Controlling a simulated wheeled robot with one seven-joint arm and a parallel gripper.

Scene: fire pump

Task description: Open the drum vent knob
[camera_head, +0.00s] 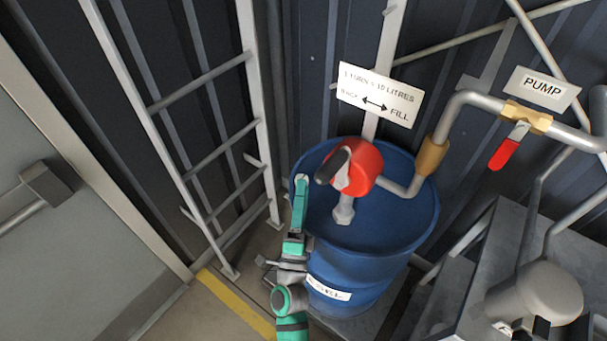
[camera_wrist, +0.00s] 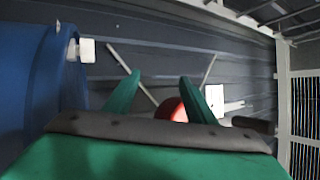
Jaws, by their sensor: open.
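The blue drum (camera_head: 372,222) stands upright, with a red pump head (camera_head: 364,167) and a dark handle on its top. My gripper (camera_head: 303,186) is at the drum's near left rim, its green fingers seen nearly edge-on. In the wrist view my gripper (camera_wrist: 160,78) is open, with nothing between its fingertips. The drum (camera_wrist: 42,80) fills the left side there, and the red pump head (camera_wrist: 173,108) shows partly behind the fingers. A small white block (camera_wrist: 87,50) shows beside the drum's edge. I cannot clearly make out the vent knob; my gripper covers part of the rim.
A ladder (camera_head: 205,160) stands left of the drum. Pipes with a red-handled valve (camera_head: 504,153) and a PUMP sign (camera_head: 542,88) are at the right. A FILL sign (camera_head: 380,95) hangs behind the drum. Grey machinery (camera_head: 535,295) crowds the lower right. A door (camera_head: 70,240) is at the left.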

